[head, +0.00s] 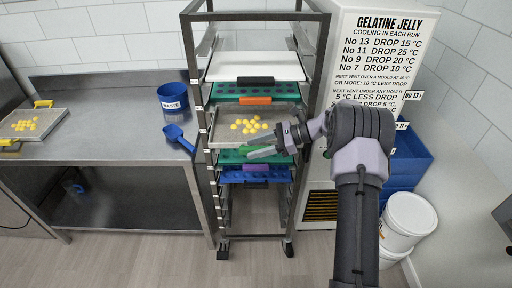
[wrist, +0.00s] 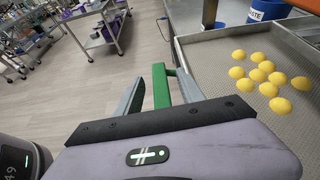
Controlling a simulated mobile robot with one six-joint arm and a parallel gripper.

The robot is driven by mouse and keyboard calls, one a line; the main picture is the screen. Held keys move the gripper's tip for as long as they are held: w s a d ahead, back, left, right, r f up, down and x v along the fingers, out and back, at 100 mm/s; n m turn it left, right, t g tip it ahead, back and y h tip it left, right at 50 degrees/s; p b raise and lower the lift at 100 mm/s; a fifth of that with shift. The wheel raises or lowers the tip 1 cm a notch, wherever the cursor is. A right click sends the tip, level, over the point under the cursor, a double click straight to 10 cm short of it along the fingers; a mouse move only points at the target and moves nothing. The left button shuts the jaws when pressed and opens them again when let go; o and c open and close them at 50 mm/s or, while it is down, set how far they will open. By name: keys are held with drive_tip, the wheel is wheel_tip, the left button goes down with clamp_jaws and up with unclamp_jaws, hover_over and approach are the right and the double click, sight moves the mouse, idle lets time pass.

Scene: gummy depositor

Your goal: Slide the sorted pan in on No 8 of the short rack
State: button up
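The short rack (head: 207,165) is a tall metal frame with stacked trays. A metal pan (head: 217,134) with several yellow gummies sits in it at mid height; this pan also shows in the wrist view (wrist: 215,75). A green handle (head: 257,150) is at its front edge. My gripper (head: 264,153) is at this handle. In the wrist view the handle stands between the two fingers, with gaps visible on both sides, so my gripper looks open around it. I cannot read slot numbers on the rack.
A white tray and a green mould with an orange tag (head: 255,101) sit above the pan; a green tray and a blue tray (head: 232,177) sit below. Another pan (head: 52,117) with yellow pieces lies on the left counter. A blue waste tub (head: 173,96) and scoop (head: 179,138) stand nearby.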

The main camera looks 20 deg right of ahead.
drive_tip(key=p+v, duration=0.3)
drive_tip(key=v, duration=1.4)
drive_tip(key=shift+d, duration=0.3)
